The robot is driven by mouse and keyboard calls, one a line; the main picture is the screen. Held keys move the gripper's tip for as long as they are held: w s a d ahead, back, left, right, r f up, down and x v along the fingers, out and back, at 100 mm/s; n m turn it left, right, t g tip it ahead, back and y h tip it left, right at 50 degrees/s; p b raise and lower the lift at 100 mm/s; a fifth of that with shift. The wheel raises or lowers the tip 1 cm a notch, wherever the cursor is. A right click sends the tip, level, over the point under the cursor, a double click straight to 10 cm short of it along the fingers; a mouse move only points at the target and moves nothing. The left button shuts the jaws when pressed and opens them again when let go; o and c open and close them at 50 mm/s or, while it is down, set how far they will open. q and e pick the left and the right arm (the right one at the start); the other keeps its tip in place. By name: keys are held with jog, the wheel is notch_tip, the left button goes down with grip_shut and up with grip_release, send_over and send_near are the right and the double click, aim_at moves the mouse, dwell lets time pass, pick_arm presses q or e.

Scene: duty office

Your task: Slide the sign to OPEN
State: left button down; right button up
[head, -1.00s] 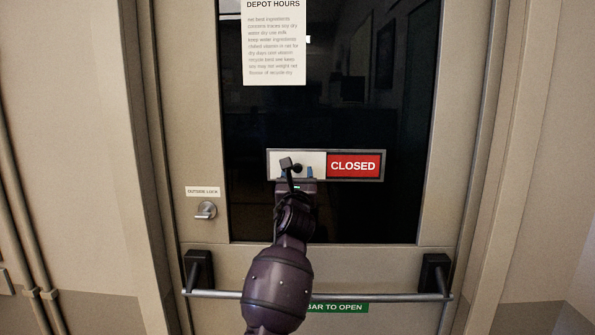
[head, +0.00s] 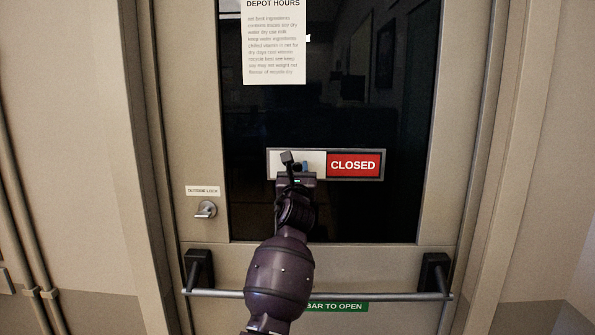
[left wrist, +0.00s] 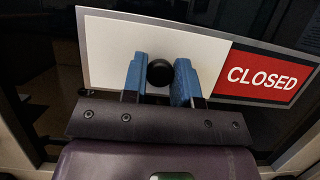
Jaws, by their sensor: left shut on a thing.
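The sign (head: 352,179) is a grey-framed strip on the door's dark glass. Its right half shows a red CLOSED panel (head: 353,166), and its left half is covered by a white slider plate (head: 317,158). A round black knob (left wrist: 160,72) stands on the white plate in the left wrist view; my gripper hides it in the head view. My left gripper (head: 298,167) is shut on the knob, with a blue finger on each side of it (left wrist: 160,80). My right gripper is not in view.
A DEPOT HOURS sheet (head: 274,45) hangs on the glass above. An OUTSIDE LOCK knob (head: 205,210) is at left. A push bar (head: 400,296) crosses the door below, behind my left arm. The glass around the sign is clear.

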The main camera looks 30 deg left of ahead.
aim_at(356, 161)
pick_arm(q)
jog(key=shift+w+d, duration=0.1)
jog(key=shift+d, duration=0.1)
jog(key=w+d+b, duration=0.1)
jog(key=w+d, duration=0.1)
jog(key=d, duration=0.2)
jog(key=w+d+b, duration=0.2)
jog(key=w+d, duration=0.1)
jog(key=d, duration=0.1)
jog(key=w+d+b, duration=0.1)
jog(key=w+d, duration=0.1)
jog(key=d, duration=0.2)
jog(key=shift+w+d+f+b, duration=0.2)
jog(key=shift+w+d+b, duration=0.15)
jog(key=shift+w+b, duration=0.05)
jog(key=shift+r, duration=0.1)
jog(key=c, duration=1.4)
grip_release()
jog(key=shift+d, duration=0.1)
jog(key=o, duration=0.5)
jog(key=shift+w+d, duration=0.1)
jog(key=shift+w, duration=0.05)
